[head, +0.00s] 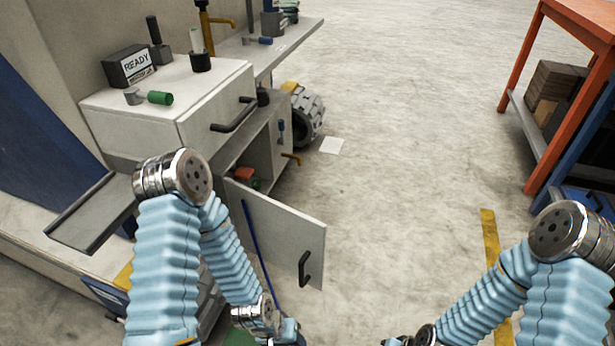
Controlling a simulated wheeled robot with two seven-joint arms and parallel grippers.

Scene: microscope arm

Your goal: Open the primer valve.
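A small valve-like fitting with a grey body and a green handle (157,97) lies on top of the white cabinet (205,85), at the upper left of the head view. Its handle points to the right. No label marks it as the primer valve, and I cannot tell whether it is open. Another fitting with a blue handle (264,41) sits on the bench behind. My two arms in light blue sleeves reach down to the bottom edge of the view. Neither gripper's fingers show, and both arms are apart from the fittings.
A black READY box (129,66) stands behind the green-handled fitting. The cabinet's lower door (275,230) hangs open, with a red item (243,174) inside. A grey tray-like shelf (95,212) juts out at left. An orange-framed rack (520,75) stands at right.

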